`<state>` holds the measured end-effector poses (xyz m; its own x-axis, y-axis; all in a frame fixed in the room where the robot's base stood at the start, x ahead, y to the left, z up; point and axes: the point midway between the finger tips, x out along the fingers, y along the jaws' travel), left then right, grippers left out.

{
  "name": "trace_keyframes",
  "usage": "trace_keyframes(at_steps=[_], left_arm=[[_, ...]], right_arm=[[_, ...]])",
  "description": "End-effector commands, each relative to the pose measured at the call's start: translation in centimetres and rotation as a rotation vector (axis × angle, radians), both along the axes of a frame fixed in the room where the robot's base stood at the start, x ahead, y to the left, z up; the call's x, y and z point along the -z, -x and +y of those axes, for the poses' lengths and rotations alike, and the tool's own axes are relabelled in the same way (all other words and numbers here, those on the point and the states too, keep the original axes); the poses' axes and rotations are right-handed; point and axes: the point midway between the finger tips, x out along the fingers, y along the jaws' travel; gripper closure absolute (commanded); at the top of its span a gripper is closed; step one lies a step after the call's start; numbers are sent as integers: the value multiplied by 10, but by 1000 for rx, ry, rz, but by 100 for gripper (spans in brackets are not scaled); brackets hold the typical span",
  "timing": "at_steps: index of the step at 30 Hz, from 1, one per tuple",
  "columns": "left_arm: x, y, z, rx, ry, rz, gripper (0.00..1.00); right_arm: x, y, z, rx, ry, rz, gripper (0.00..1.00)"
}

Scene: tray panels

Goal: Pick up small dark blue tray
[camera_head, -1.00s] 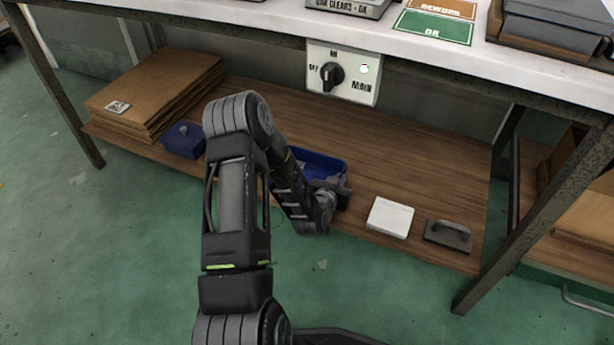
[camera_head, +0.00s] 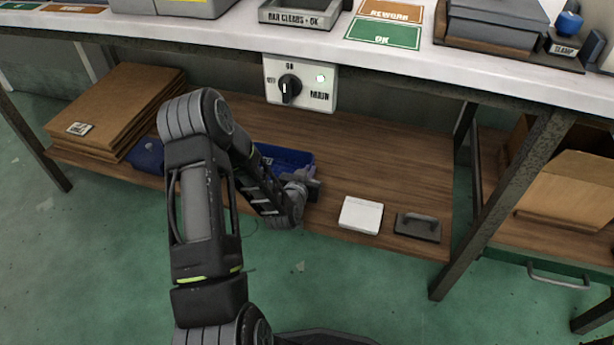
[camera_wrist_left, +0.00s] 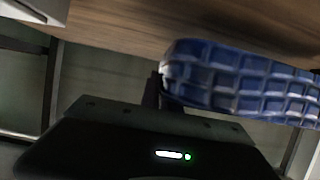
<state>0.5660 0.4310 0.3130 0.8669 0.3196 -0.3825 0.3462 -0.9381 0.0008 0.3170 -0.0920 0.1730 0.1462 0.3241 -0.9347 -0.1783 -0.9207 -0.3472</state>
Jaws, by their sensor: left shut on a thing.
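The small dark blue tray (camera_head: 284,156) is on the lower wooden shelf in the head view, partly hidden behind my left arm. In the left wrist view the tray (camera_wrist_left: 240,82) shows its ribbed blue side close up, against the gripper. My left gripper (camera_head: 308,180) is at the tray's near right end and is shut on it. Its fingertips are mostly hidden. I cannot tell whether the tray is clear of the shelf. My right gripper is not in view.
A white box (camera_head: 361,215) and a dark handled block (camera_head: 418,227) lie to the right on the shelf. Cardboard sheets (camera_head: 112,110) and another blue object (camera_head: 146,156) are at the left. The white tabletop (camera_head: 400,62) overhangs the shelf. A table leg (camera_head: 500,205) stands at right.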

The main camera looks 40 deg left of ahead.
Motion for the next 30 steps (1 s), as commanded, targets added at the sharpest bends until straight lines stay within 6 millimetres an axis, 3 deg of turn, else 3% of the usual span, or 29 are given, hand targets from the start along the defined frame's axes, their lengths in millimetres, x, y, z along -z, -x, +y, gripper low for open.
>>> trace_keyframes(at_steps=[1, 3, 9, 30], left_arm=[[-18, -1, 0, 2, -3, -3, 100], [-31, -1, 0, 2, -2, -2, 100], [-53, 0, 0, 0, -2, 0, 100], [-53, 0, 0, 0, -1, 0, 100]], right_arm=[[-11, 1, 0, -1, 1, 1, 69], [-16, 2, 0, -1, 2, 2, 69], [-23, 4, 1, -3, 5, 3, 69], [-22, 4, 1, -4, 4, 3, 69]])
